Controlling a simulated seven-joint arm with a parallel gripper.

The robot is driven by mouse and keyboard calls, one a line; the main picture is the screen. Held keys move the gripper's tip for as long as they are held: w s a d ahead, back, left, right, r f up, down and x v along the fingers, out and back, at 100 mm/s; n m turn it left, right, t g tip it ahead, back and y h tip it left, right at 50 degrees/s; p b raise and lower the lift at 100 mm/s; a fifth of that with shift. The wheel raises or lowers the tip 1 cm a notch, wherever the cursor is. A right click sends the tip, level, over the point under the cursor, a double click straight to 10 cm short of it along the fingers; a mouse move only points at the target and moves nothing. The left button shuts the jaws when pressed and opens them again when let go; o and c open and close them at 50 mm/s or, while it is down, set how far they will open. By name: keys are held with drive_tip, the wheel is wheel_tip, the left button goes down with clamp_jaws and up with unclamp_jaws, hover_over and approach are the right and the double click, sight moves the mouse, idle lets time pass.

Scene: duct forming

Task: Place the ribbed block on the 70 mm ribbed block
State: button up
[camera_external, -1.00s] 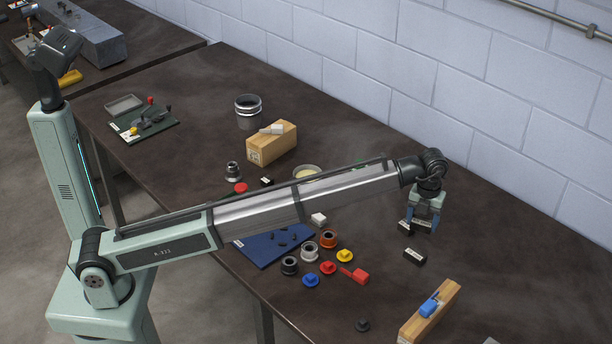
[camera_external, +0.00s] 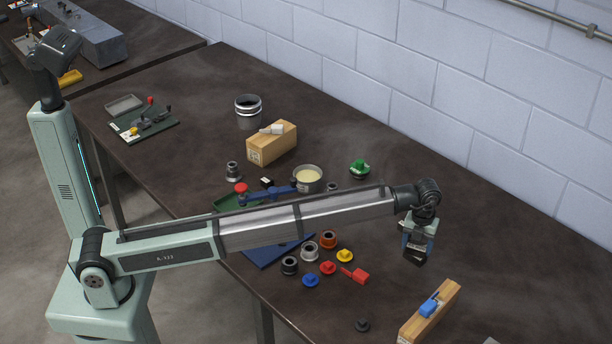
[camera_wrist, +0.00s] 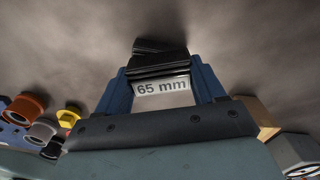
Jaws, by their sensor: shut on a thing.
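My gripper (camera_external: 418,248) is shut on a black ribbed block whose white label reads "65 mm" (camera_wrist: 162,88). The wrist view shows the block between the two blue fingers (camera_wrist: 160,70). A second black block (camera_external: 415,260) is at the table spot directly below my gripper; its dark edge also shows just beyond the held block in the wrist view (camera_wrist: 152,45). Its label is hidden, so its size cannot be read. The two blocks overlap in both views, and I cannot tell whether they touch.
A wooden block with a blue piece (camera_external: 430,308) stands to the right and nearer. Several coloured knobs and rings, including a yellow knob (camera_external: 345,255) and a red piece (camera_external: 360,276), lie to the left. The table beyond my gripper toward the wall is clear.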

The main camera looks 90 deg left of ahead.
sight(417, 246)
drive_tip(key=shift+f, duration=0.1)
drive_tip(key=o, duration=1.3)
wheel_tip(417, 246, up, 12)
drive_tip(key=shift+r, duration=0.15)
